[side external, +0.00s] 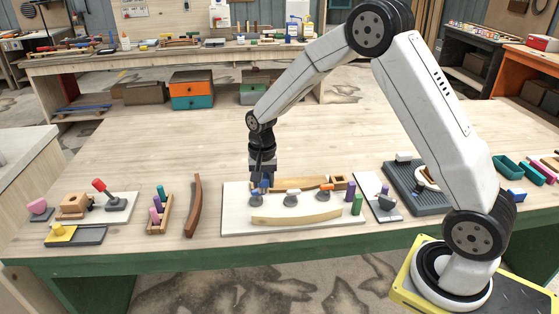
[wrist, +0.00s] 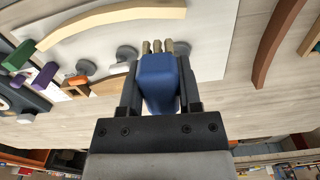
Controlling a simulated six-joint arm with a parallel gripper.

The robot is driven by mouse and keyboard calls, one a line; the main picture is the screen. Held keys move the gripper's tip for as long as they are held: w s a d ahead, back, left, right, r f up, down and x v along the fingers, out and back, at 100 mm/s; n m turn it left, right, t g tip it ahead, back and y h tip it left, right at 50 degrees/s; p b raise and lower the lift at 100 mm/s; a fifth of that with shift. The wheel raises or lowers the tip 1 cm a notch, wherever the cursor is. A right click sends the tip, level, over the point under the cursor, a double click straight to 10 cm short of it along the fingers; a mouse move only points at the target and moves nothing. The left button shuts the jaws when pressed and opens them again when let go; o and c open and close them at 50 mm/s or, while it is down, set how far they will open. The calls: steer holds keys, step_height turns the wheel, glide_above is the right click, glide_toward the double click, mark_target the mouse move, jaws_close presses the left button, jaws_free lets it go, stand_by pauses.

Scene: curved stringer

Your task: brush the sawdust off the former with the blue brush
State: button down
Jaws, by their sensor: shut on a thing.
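My gripper (side external: 261,176) is shut on the blue brush (wrist: 158,82), whose tan bristle tufts point away from the jaws. In the side view it is low over the left back part of a white board (side external: 236,222). A pale curved wooden piece (side external: 296,218) lies along the board's front; it also shows at the top of the wrist view (wrist: 110,18). A second curved wooden piece (wrist: 106,84) lies behind it, near grey round clamps (wrist: 126,53). I cannot tell which piece is the former. No sawdust can be made out. Whether the bristles touch the board is unclear.
A dark brown curved strip (side external: 194,207) lies left of the board, beside a small tray of coloured pegs (side external: 159,213). A dark ribbed tray (side external: 408,190) is further right. The table behind is clear.

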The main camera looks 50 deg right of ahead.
steer(key=w+d+f+m, duration=0.3)
steer(key=w+d+m, duration=0.5)
steer(key=d, duration=0.4)
steer(key=shift+w+d+f, duration=0.15)
steer(key=shift+w+d, duration=0.15)
steer(key=shift+w, duration=0.25)
steer(key=shift+f, duration=0.1)
